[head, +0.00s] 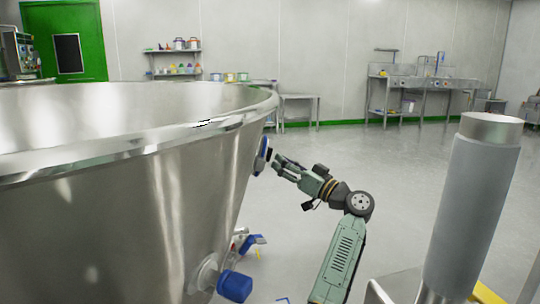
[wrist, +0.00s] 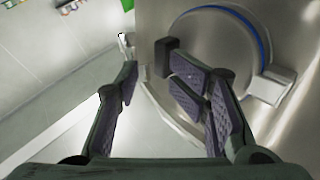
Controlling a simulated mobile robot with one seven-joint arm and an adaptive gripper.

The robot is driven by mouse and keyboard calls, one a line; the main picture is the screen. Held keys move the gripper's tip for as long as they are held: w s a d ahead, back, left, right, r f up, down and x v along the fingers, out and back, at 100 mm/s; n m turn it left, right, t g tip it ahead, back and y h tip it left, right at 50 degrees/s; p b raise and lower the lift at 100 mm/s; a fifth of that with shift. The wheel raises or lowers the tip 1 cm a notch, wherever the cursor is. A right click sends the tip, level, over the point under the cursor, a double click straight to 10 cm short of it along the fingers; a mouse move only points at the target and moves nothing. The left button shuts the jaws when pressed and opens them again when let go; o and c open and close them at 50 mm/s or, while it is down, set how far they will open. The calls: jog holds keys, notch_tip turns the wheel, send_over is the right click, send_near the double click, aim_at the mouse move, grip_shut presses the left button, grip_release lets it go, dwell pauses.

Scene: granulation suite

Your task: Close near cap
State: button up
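A large steel vessel (head: 190,175) fills the left of the head view. A round steel cap with a blue ring (head: 262,154) sits on its side wall, and it shows large in the wrist view (wrist: 225,50). A pale block (wrist: 270,87) sits at its right edge. I cannot tell whether this cap is fully shut. My gripper (head: 277,163) is just right of it; in the wrist view my gripper (wrist: 155,78) has its fingers apart with nothing clearly between them. The right finger overlaps the cap's face in the picture; contact is unclear. A blue end cap (head: 235,286) is lower on the vessel.
A blue-handled valve (head: 252,240) is low beside the vessel. A grey post with a steel top (head: 474,190) stands at the right. Shelves (head: 174,70), a small table (head: 300,98) and sinks (head: 425,83) line the back wall. The floor between is clear.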

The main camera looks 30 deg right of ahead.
jog(key=v, duration=0.6)
jog(key=shift+s+r, duration=0.25)
jog(key=shift+r, duration=0.1)
